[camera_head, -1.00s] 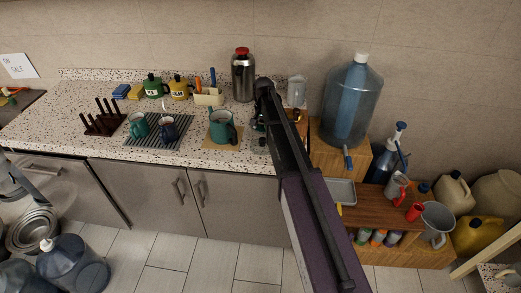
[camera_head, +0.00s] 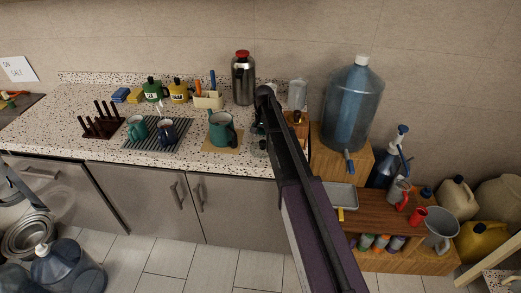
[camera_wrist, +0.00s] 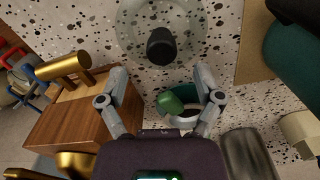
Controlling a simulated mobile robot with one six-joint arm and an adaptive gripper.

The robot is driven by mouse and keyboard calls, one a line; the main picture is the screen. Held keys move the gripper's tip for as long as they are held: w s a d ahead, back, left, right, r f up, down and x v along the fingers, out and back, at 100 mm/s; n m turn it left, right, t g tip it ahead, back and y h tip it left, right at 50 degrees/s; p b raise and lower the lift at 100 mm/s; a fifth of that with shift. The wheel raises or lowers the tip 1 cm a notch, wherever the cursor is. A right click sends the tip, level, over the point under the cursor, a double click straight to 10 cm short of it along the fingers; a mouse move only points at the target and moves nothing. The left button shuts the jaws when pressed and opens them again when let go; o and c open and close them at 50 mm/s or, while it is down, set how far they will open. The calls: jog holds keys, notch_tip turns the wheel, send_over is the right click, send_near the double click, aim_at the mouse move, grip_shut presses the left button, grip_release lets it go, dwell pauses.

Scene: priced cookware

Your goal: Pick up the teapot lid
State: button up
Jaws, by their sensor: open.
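In the wrist view a round clear glass piece with a black knob (camera_wrist: 161,46) lies on the speckled counter, just beyond my fingertips. It looks like the lid; whether it sits on a glass pot I cannot tell. The glass also shows at the counter's front edge in the head view (camera_head: 258,148), partly behind my arm. My gripper (camera_wrist: 162,75) is open and empty above the counter, its two fingers spread to either side of the knob's line. A teal ring-shaped vessel with a green rounded part (camera_wrist: 170,103) shows between the fingers, nearer the palm.
A wooden box with brass parts (camera_wrist: 70,105) stands close to the left finger. A teal pitcher (camera_head: 221,128) stands on a cork mat to the right in the wrist view. A steel flask (camera_head: 243,80) stands behind. A large water bottle (camera_head: 352,108) stands right of my arm.

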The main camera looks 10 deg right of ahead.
aim_at(263, 141)
jog(key=shift+a+f+b, duration=0.1)
jog(key=shift+f+b, duration=2.3)
jog(key=shift+f, duration=0.1)
jog(key=shift+c, duration=0.2)
grip_shut()
